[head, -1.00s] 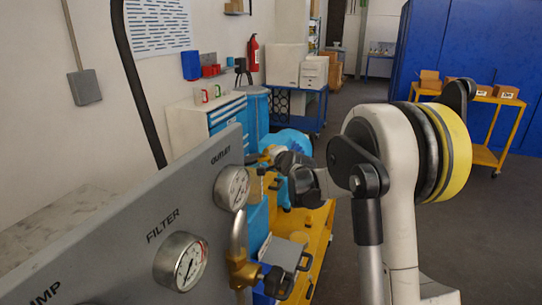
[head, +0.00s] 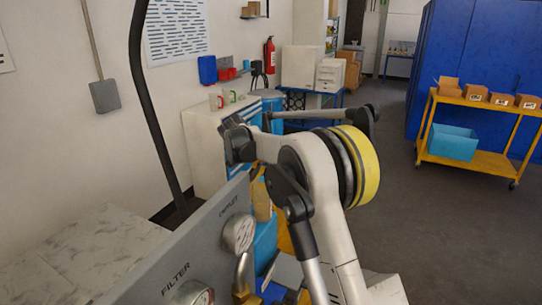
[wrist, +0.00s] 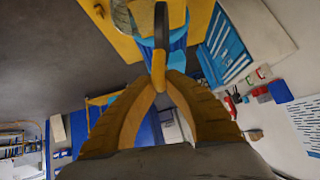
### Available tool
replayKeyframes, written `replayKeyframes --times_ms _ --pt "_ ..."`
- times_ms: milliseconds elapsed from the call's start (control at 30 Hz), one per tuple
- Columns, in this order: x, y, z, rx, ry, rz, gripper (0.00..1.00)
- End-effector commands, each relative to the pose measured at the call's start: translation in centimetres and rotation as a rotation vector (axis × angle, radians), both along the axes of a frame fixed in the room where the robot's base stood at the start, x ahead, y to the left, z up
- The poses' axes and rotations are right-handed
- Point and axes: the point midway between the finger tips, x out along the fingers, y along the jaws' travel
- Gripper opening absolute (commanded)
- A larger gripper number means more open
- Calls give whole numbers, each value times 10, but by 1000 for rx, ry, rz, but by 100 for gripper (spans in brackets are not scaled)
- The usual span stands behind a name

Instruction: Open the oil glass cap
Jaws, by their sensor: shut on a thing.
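In the wrist view the two ribbed orange fingers of my gripper (wrist: 160,78) come together at their tips. They are shut on a thin piece seen edge-on, dark above and orange below, which looks like the oil glass cap (wrist: 161,28). A blue, glass-like body (wrist: 178,50) shows behind this piece; I cannot tell whether the two touch. In the head view my arm hides the fingertips, and neither the cap nor the oil glass can be made out there.
A grey panel (head: 190,245) with gauges (head: 238,233) stands close at the front left, beside my arm. A white cabinet (head: 205,145) stands behind it. A yellow cart (head: 480,165) with boxes and a blue bin (head: 453,142) is at the right. The floor between is clear.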

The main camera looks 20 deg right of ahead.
Motion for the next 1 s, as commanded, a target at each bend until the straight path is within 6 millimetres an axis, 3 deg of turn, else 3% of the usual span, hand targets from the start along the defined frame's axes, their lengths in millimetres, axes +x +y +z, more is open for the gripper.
replayKeyframes --times_ms 100,333,1000 --pt "7 16 3 -67 69 3 0" --pt "15 29 4 -62 66 2 0" --pt "22 37 2 -59 66 0 0"
